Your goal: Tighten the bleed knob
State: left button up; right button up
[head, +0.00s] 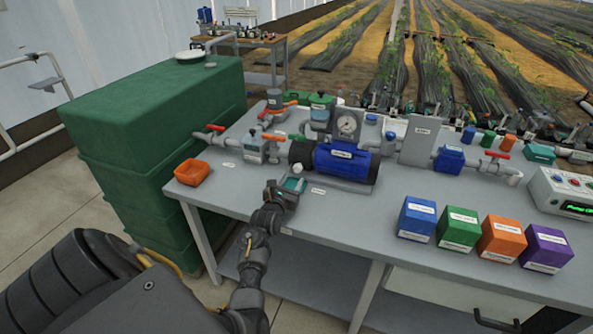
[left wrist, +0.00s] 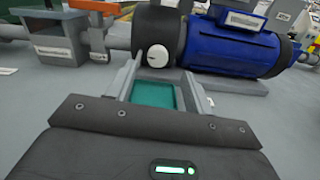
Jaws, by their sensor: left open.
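The bleed knob, a small white round knob (left wrist: 155,55), sits on the dark end of the blue pump (left wrist: 228,48). In the head view the knob (head: 297,168) shows small beside the blue pump motor (head: 342,163). My left gripper (head: 291,186) is open just in front of the knob, over the bench's front edge area. In the left wrist view the two fingers of my left gripper (left wrist: 158,82) stand apart and point toward the knob, with no visible contact. My right gripper is in neither view.
The grey bench (head: 375,215) carries pipes and a valve with an orange handle (head: 273,137). An orange bowl (head: 192,173) is at its left end. Several labelled boxes, including a blue one (head: 417,219), stand front right. A green tank (head: 160,125) stands left.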

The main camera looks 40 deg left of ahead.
aim_at(297, 169)
pick_arm(q)
jog(key=x, duration=0.6)
jog(key=shift+w+a, duration=0.2)
jog(key=shift+a, duration=0.05)
jog(key=c, duration=1)
